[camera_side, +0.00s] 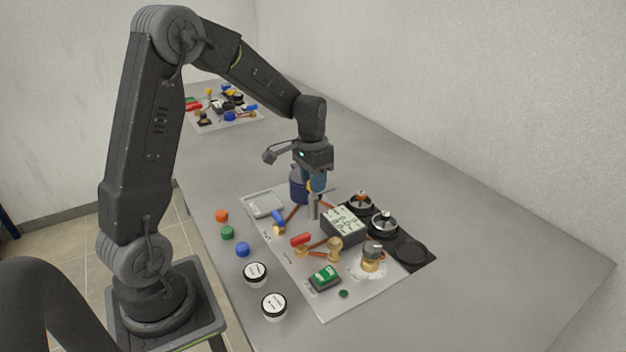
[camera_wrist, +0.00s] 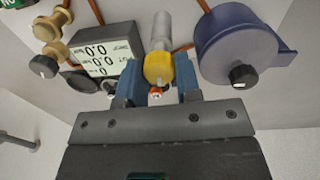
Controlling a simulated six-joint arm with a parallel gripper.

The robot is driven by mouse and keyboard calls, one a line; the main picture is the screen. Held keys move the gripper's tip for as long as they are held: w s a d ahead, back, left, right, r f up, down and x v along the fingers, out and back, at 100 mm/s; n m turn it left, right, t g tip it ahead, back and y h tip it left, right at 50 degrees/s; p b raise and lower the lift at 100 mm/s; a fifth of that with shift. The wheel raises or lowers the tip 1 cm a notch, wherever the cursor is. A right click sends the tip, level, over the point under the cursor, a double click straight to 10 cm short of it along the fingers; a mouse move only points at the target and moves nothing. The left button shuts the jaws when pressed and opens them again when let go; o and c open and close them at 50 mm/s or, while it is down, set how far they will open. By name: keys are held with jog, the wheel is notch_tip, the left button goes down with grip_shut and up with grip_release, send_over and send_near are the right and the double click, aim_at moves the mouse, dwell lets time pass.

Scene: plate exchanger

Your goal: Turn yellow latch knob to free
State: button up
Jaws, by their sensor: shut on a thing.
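The yellow latch knob (camera_wrist: 158,68) sits at the end of a grey cylindrical post (camera_wrist: 161,28). My gripper (camera_wrist: 161,80) is shut on the knob, with one blue finger on each side of it in the wrist view. In the side view my gripper (camera_side: 317,182) points down over the board, and only a sliver of yellow (camera_side: 310,186) shows beside its blue fingers. The grey post (camera_side: 314,208) stands below it. The finger contact and any pointer on the knob are too small to make out.
A dark blue pot (camera_wrist: 232,48) stands close to the right of my gripper in the wrist view. A display box (camera_wrist: 104,52) is close on the left. Copper pipes, valves, a green switch box (camera_side: 325,277) and round gauges (camera_side: 382,222) crowd the board. Loose coloured caps lie left.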

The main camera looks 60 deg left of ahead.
jog(key=shift+m, duration=1.2)
jog(key=o, duration=0.9)
jog(key=r, duration=1.3)
jog(key=shift+w+a+r, duration=0.1)
jog(key=shift+a+r, duration=0.2)
jog(key=shift+r, duration=0.1)
